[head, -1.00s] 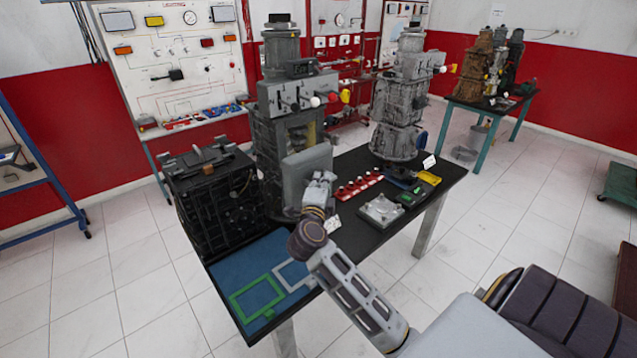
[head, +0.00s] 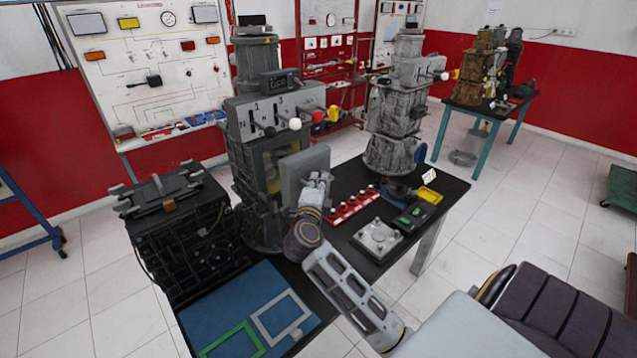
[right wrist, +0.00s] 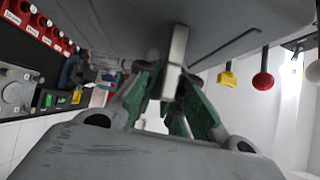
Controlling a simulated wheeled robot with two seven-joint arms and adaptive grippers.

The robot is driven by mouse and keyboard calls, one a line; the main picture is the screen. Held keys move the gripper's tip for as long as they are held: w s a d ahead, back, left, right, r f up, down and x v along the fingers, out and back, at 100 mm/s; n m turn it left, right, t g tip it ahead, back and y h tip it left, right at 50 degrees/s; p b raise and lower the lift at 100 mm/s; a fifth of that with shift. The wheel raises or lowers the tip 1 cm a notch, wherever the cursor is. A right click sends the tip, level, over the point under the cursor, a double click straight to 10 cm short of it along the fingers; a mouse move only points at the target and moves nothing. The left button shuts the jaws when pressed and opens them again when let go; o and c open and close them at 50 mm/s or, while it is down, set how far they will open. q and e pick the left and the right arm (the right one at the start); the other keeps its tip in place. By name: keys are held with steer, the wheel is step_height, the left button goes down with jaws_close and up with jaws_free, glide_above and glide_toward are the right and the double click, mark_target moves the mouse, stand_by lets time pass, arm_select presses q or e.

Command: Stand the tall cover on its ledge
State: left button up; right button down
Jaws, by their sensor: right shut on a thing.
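The tall cover (head: 303,166) is a grey plate held upright in front of the right side of the near engine trainer (head: 240,150). My right gripper (head: 317,180) is shut on it from the near side. In the right wrist view, the fingers (right wrist: 174,85) close on a pale tab on the cover (right wrist: 90,22), whose grey face fills the top. An opening with a yellowish inside (head: 272,175) shows left of the cover. The ledge is not clearly visible, and I cannot tell whether the cover touches the trainer. My left gripper is out of view.
A blue mat (head: 215,305) with green and grey outlines lies at the table's front left. A black engine block (head: 190,235) stands behind it. Red-based parts (head: 350,205), a grey plate (head: 377,239) and a second engine (head: 398,110) are to the right. Levers with coloured knobs (head: 318,117) project above the cover.

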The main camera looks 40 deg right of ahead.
steer(key=shift+r, duration=0.2)
steer(key=shift+a+r, duration=0.1)
steer(key=shift+r, duration=0.05)
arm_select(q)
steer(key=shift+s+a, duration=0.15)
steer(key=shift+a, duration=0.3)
